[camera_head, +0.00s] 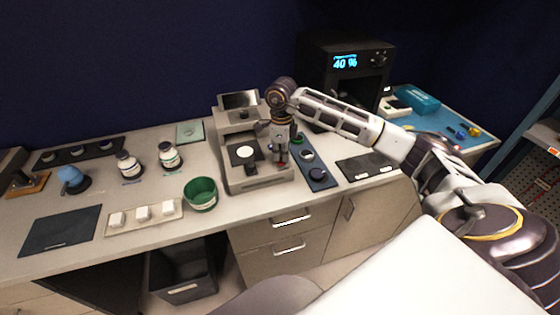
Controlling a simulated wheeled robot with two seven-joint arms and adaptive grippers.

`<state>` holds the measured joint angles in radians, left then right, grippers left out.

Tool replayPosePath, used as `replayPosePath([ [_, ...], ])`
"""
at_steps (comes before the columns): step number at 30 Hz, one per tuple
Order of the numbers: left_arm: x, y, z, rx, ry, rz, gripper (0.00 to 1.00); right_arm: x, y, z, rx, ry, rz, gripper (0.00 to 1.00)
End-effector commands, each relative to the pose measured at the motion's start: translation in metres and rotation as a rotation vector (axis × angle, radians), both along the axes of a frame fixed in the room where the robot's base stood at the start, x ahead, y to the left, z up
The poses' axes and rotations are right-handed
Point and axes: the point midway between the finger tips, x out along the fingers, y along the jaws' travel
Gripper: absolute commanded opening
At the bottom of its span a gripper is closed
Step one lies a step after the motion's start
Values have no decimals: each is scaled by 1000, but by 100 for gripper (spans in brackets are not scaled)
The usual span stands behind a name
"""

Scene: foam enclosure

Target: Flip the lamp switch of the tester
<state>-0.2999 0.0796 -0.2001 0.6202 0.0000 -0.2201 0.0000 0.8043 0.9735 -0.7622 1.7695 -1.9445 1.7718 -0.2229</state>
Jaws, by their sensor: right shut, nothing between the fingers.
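The tester (232,177) is a light grey box on the counter, with a tilted dark screen (239,100) at its back and a round white disc (244,153) on its dark top plate. A dark knob (250,169) sits on its front face. My right gripper (281,160) points down over the right side of the tester, its fingers shut and empty. A small red part shows at the fingertips; I cannot tell whether they touch it. The lamp switch itself is not clearly seen, and the gripper hides that part of the tester. My left gripper is not in view.
A green bowl (200,194), two white-capped jars and a tray of white blocks (142,217) stand left of the tester. A blue tray (318,178) and a dark mat (366,167) lie to its right. A black device (345,80) reading 40 % stands behind my right arm.

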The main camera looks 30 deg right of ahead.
Motion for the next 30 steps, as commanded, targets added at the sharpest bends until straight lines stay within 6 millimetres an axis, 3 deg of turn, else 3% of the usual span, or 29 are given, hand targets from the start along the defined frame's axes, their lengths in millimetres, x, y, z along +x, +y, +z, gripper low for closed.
replayPosePath([
  [30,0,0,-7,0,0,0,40,0,0,-10,0,0,0,0],
])
